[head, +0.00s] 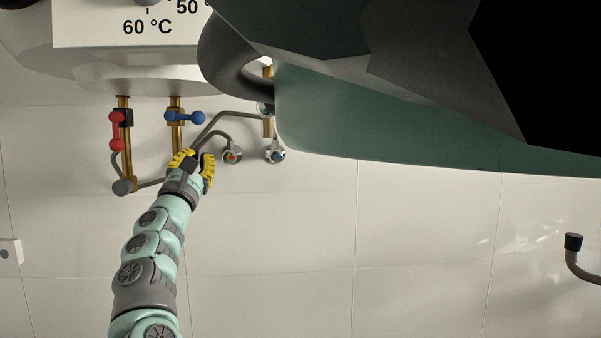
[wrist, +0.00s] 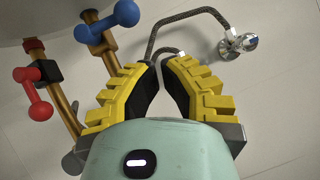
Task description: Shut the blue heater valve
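The blue heater valve (head: 185,117) sits on the right brass pipe below the heater. Its lever points sideways to the right, across the pipe. In the wrist view the blue valve (wrist: 107,22) is at the upper left, beyond the left finger. My gripper (head: 197,158) is below and slightly right of the valve, apart from it. In the wrist view the two yellow fingers of my gripper (wrist: 157,64) curve inward, with a narrow gap between their tips and nothing held.
A red valve (head: 116,131) on the left brass pipe (head: 126,165) has its lever along the pipe. Grey hoses and two wall taps (head: 231,155) (head: 275,155) are to the right. The heater body (head: 130,72) overhangs the valves. Bare tiled wall lies below.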

